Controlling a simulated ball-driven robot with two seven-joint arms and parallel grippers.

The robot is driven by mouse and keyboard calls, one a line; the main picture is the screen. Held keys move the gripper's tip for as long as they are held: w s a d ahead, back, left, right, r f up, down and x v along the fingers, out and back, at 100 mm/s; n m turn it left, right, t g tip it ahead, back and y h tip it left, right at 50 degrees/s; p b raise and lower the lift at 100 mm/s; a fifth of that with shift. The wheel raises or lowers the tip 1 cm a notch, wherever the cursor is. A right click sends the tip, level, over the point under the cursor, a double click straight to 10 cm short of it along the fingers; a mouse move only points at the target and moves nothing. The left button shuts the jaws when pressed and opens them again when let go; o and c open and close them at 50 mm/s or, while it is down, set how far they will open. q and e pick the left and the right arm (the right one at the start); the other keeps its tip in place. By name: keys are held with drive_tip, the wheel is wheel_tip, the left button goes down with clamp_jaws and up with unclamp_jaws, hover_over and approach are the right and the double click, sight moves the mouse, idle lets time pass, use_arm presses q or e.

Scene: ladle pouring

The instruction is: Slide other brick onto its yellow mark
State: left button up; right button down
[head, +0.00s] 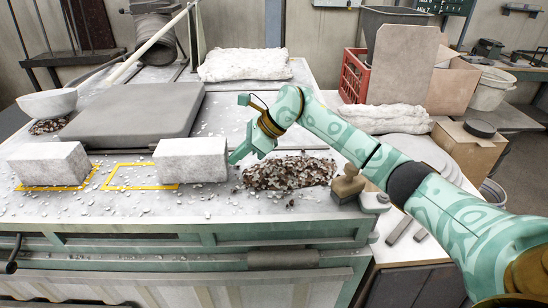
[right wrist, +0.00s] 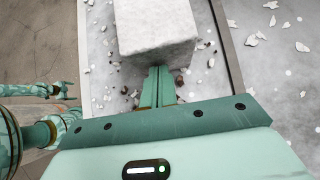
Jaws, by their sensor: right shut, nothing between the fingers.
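One white, rough brick (head: 48,165) sits on the left yellow mark (head: 92,178), with yellow lines showing along its front and right sides. The other brick (head: 192,159) stands to the right and overlaps the right end of the second yellow mark (head: 118,187); most of that mark is bare to its left. My right gripper (head: 238,154) is shut and empty, low at the right face of this brick. In the right wrist view the shut fingertips (right wrist: 159,70) are at the face of the brick (right wrist: 155,28); contact is not certain. My left gripper (right wrist: 64,90) shows small at the left there.
A pile of dark and pale chips (head: 290,172) lies right of the gripper. A grey slab (head: 135,110) lies behind the bricks, with a white bowl (head: 47,103) at left. Small white flakes are scattered on the table (head: 150,208). A wooden block (head: 348,184) is near the right edge.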

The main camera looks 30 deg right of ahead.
sight(181, 156)
drive_tip(key=w+a+b, duration=0.1)
drive_tip(key=w+a, duration=0.1)
drive_tip(key=a, duration=0.2)
drive_tip(key=w+a+b, duration=0.2)
drive_tip(key=a, duration=0.2)
drive_tip(key=w+a+b, duration=0.2)
drive_tip(key=a, duration=0.2)
drive_tip(key=shift+f, duration=0.2)
drive_tip(key=shift+w+a+r, duration=0.15)
drive_tip(key=shift+a, duration=0.2)
drive_tip(key=shift+r, duration=0.1)
